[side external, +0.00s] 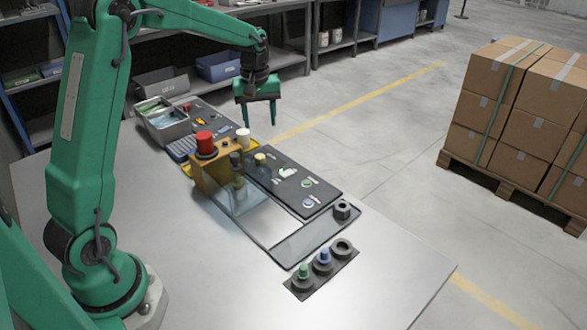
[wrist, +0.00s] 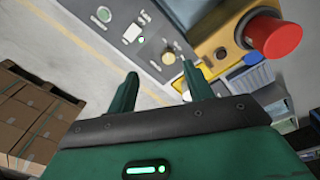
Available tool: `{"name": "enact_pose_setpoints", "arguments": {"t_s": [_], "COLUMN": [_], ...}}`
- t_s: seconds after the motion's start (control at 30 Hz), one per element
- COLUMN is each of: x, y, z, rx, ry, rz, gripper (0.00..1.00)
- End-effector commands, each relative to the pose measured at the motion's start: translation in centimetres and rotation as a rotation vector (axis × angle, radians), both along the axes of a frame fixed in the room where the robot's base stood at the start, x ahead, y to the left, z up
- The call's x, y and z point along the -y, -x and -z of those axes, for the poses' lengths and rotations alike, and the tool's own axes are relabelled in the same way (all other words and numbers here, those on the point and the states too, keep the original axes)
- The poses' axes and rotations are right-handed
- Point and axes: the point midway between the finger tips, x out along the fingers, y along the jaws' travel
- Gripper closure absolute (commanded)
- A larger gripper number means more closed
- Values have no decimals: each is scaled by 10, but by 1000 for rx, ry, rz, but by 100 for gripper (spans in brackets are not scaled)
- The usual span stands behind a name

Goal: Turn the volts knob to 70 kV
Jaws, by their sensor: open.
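My gripper (side external: 260,115) is open and empty, raised above the far side of the table beyond the dark control panel (side external: 270,172). Its two fingers stand apart in the wrist view (wrist: 160,78). The panel carries a yellow-topped knob (side external: 260,158) and two pale round controls, one (side external: 307,183) above the other (side external: 308,203). In the wrist view the panel (wrist: 120,50) shows a round pale control (wrist: 104,14) and a small knob (wrist: 168,58). Labels are too small to read, so I cannot tell which is the volts knob or its setting.
A yellow box with a red cylindrical top (side external: 205,143) stands beside the panel; the red top (wrist: 275,37) looms at the wrist view's right. A clear hood (side external: 237,198), a grey bin (side external: 165,124) and a dark block with several round holders (side external: 322,272) are nearby. The table's front is clear.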

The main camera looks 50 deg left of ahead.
Motion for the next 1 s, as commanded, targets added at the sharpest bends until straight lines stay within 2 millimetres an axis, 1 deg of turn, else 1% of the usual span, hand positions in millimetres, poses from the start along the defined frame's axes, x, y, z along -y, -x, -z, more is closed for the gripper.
{"name": "enact_pose_setpoints", "arguments": {"t_s": [0.03, 0.2, 0.37, 0.5, 0.83, 1.0], "x": [-8, -29, -42, -47, -47, -47], "y": [-6, -21, -28, -31, -31, -30], "z": [12, 42, 63, 71, 75, 88], "rx": [-17, -57, -82, -92, -93, -95], "ry": [6, 21, 30, 33, 34, 34], "rz": [-33, -135, -201, -226, -230, -229], "gripper": [49, 49, 49, 49, 49, 49]}}
